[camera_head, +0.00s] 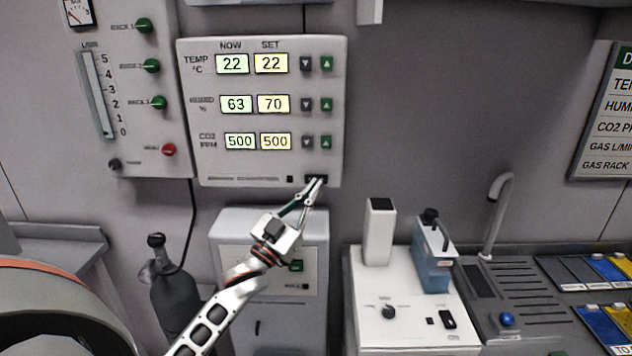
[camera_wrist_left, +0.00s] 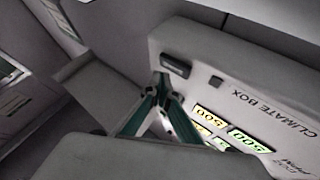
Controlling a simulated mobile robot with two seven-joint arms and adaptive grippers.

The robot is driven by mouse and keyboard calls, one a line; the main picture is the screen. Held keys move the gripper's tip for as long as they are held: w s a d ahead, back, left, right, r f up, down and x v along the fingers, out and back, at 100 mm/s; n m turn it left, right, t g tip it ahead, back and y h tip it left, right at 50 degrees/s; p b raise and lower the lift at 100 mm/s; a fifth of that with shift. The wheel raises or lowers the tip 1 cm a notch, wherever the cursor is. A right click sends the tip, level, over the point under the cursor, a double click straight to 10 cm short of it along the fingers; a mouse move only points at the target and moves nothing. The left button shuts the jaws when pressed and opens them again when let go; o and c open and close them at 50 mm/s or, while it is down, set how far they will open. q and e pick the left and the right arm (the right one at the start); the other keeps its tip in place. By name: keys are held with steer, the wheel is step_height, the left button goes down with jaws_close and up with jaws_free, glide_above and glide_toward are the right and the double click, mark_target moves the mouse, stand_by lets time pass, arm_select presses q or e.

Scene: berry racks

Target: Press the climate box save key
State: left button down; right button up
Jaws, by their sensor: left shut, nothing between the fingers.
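The climate box (camera_head: 262,160) is a pale wall panel with lit TEMP, humidity and CO2 readouts, reading 22/22, 63/70 and 500/500. A dark key (camera_head: 308,178) sits at its lower right edge, partly hidden by my fingertips; its label is not readable. In the left wrist view the box (camera_wrist_left: 230,75) appears turned over, with the dark key (camera_wrist_left: 175,65) at its near corner. My left gripper (camera_head: 318,182) is shut and empty, its tips at the key. In the left wrist view the tips (camera_wrist_left: 160,80) are just below the key; I cannot tell whether they touch. My right gripper is not in view.
Small up and down keys (camera_head: 326,142) sit beside the readouts. A gas panel (camera_head: 140,140) with green knobs and a red one hangs left. A white cabinet (camera_head: 225,225) stands below, a dark cylinder (camera_head: 175,300) beside it. A bench device (camera_head: 375,300) stands right.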

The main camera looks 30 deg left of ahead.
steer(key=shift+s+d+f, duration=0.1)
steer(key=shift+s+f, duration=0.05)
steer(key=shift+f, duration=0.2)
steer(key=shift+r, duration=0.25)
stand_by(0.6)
arm_select(q)
steer(key=shift+w+a, duration=0.1)
steer(key=shift+w, duration=0.05)
steer(key=shift+w+a, duration=0.2)
steer(key=shift+w, duration=0.05)
stand_by(0.4)
steer(key=shift+w+a, duration=0.25)
steer(key=shift+w, duration=0.15)
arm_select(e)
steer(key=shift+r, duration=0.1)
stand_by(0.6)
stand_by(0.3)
arm_select(q)
steer(key=shift+s+d+p, duration=0.5)
steer(key=shift+s+p, duration=0.1)
steer(key=shift+s, duration=0.15)
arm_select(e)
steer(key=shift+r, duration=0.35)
